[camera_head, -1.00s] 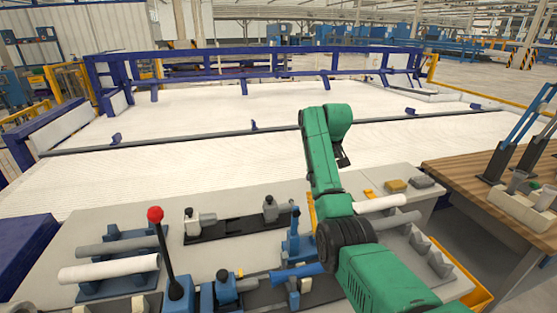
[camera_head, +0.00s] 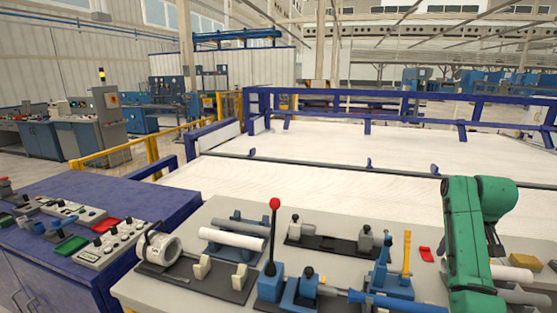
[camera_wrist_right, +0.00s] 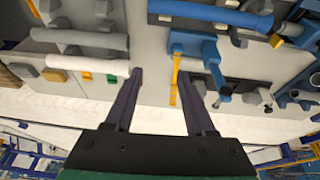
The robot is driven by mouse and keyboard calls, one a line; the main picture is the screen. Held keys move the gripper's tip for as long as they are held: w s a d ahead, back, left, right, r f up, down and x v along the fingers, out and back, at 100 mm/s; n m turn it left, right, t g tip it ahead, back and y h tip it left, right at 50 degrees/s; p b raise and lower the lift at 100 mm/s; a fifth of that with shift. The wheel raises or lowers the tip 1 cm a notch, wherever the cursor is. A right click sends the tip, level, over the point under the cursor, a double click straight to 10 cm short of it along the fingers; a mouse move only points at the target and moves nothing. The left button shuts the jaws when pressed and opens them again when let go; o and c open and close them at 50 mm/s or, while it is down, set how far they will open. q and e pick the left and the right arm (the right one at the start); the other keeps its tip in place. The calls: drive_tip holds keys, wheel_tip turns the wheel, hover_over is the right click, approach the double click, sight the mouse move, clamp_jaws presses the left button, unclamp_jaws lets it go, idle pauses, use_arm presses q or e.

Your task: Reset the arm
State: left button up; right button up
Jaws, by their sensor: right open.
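My right arm (camera_head: 465,235), green with dark joints, stands at the right of the head view over the grey workbench (camera_head: 190,292). In the right wrist view my right gripper (camera_wrist_right: 161,68) has two dark fingers spread apart with nothing held between them. A white pipe (camera_head: 232,238) and a grey pipe (camera_head: 241,225) lie on a holder at the bench's left. Another white pipe (camera_head: 511,273) and grey pipe (camera_head: 524,296) lie partly behind my right arm. A white pipe (camera_wrist_right: 88,64) also shows left of the fingers in the wrist view. My left gripper is out of view.
A red-knobbed lever (camera_head: 274,230), a blue clamp (camera_head: 384,270) and a clamp fixture (camera_head: 330,238) stand on the bench. A blue control table (camera_head: 165,205) adjoins at left. A white fenced bed (camera_head: 310,185) lies beyond.

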drive_tip(key=s+a+f+n+h, duration=0.1)
drive_tip(key=s+a+f+n, duration=0.1)
drive_tip(key=s+a+f, duration=0.35)
drive_tip(key=s+a+f+n, duration=0.2)
drive_tip(key=a+f, duration=0.4)
drive_tip(key=f, duration=0.5)
drive_tip(key=s+a+f+n+y, duration=0.2)
drive_tip(key=s+a+f+y, duration=0.15)
drive_tip(key=s+a, duration=1.1)
drive_tip(key=s+d+f+g, duration=0.1)
drive_tip(key=s+f, duration=0.1)
drive_tip(key=f, duration=1)
drive_tip(key=s+f, duration=0.3)
drive_tip(key=f, duration=1)
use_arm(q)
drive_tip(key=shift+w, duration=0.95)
use_arm(e)
drive_tip(key=s+d+f+g, duration=0.1)
drive_tip(key=s+d+f, duration=0.2)
drive_tip(key=s+f, duration=1)
drive_tip(key=s+h, duration=0.1)
drive_tip(key=s, duration=0.1)
drive_tip(key=shift+s+g, duration=0.3)
